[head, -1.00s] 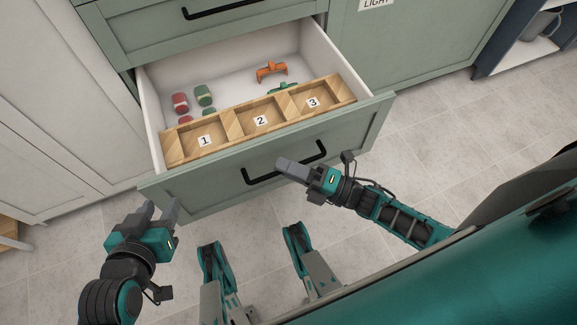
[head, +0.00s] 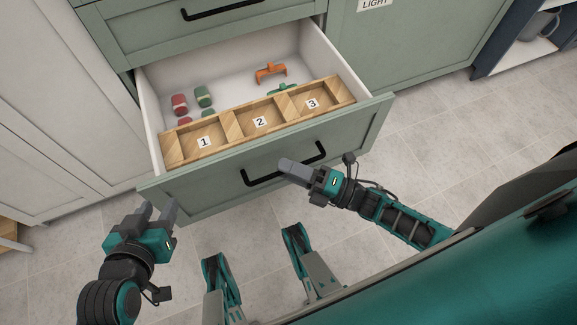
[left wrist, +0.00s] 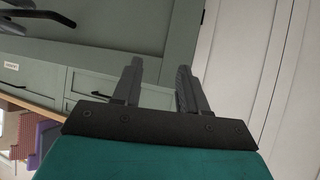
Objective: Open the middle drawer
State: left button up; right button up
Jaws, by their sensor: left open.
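The green drawer (head: 205,193) is pulled well out of the cabinet, with its inside showing. Its black bar handle (head: 262,177) runs across the front. My right gripper (head: 284,166) is in front of the handle's middle and overlaps it in the head view; whether it touches the handle or is shut I cannot tell. My left gripper (head: 158,211) is open and empty, just in front of the drawer's left front corner. In the left wrist view its two fingers (left wrist: 155,82) stand apart with nothing between them.
Inside the drawer, a wooden divider (head: 228,128) has compartments labelled 1, 2 and 3. Behind it lie red and green pieces and an orange clip (head: 271,72). Another drawer handle (head: 220,10) is above. White cabinet doors stand at left. Tiled floor (head: 440,125) is free at right.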

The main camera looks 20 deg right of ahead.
jog(key=v, duration=1.2)
jog(key=shift+s, duration=0.15)
jog(key=shift+d, duration=0.15)
